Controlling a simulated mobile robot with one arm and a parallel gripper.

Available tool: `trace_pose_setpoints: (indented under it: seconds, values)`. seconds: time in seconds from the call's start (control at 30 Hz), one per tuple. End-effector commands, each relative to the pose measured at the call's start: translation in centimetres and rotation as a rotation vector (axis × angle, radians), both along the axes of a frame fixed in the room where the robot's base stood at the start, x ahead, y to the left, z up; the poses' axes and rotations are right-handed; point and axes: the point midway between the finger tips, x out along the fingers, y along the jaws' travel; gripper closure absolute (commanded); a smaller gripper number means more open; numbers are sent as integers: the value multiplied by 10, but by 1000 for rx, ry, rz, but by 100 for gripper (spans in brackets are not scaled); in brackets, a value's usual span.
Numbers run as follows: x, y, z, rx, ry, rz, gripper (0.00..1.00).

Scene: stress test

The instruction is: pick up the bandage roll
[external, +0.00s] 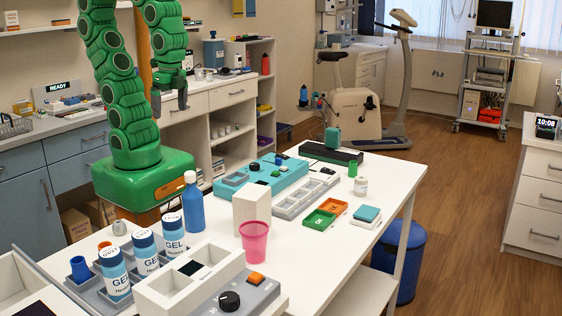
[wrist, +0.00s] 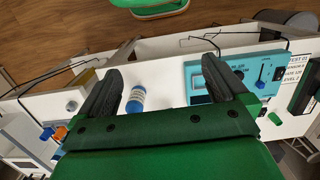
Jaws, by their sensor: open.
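My gripper (external: 169,102) hangs at the end of my green arm, above and behind the white table (external: 330,238), well clear of the things on it. It is open; in the wrist view its two dark fingers (wrist: 160,72) stand wide apart with nothing held between them. I cannot surely pick out the bandage roll. A small pale roll-like thing (external: 119,228) lies behind the gel bottles at the left, and a small white cylinder (external: 361,187) with a label stands at the table's right side. Either is too small to tell.
Several gel bottles (external: 115,274) stand in a grey rack. A blue bottle (external: 193,205), white box (external: 252,206), pink cup (external: 254,242) and teal device (external: 262,182) crowd the table. A grey device (external: 207,288) fills the front. Bare tabletop shows at front right.

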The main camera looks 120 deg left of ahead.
Motion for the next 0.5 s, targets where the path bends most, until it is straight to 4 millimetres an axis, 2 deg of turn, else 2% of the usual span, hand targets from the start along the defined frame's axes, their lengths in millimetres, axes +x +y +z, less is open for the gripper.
trace_pose_setpoints:
  seconds: [0.1,0.23,0.4,0.5]
  values:
    - [-19,-5,-1,-3,32,-11,0]
    - [-25,-6,-2,-3,44,-14,0]
    - [-25,-6,-2,-3,45,-14,24]
    - [-25,-6,-2,-3,45,-14,24]
